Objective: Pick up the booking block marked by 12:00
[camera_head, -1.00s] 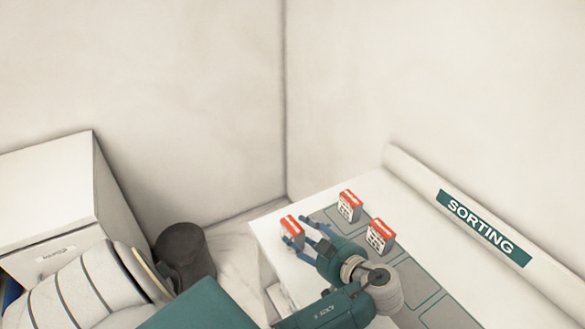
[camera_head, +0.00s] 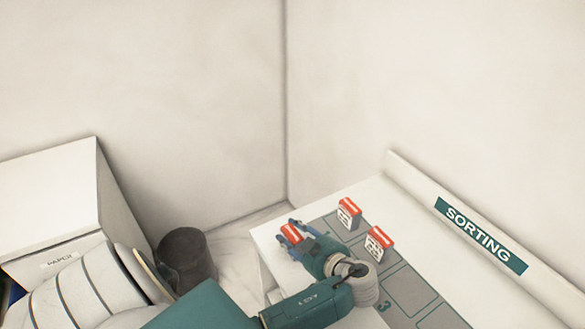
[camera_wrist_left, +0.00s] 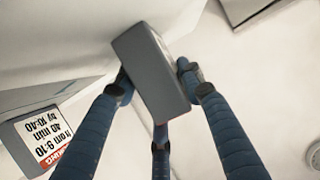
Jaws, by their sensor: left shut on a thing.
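A red-topped booking block (camera_head: 291,234) is between the fingers of my left gripper (camera_head: 298,228), near the left end of the table. In the left wrist view the gripper (camera_wrist_left: 157,80) is shut on this block (camera_wrist_left: 150,72), which shows a plain grey face. Its printed face is turned away, so its time cannot be read. Whether it touches the table is unclear. A second block (camera_head: 348,213) stands behind, and a third block (camera_head: 378,243) stands to the right. One other block in the left wrist view (camera_wrist_left: 45,132) reads "from 9:10, 40 min, by 10:40".
The white table (camera_head: 370,190) carries a grey mat (camera_head: 405,291) with outlined, numbered fields. A raised ledge with a SORTING sign (camera_head: 481,236) runs along its back. A dark bin (camera_head: 186,260) and a white box labelled PAPER (camera_head: 55,200) stand to the left.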

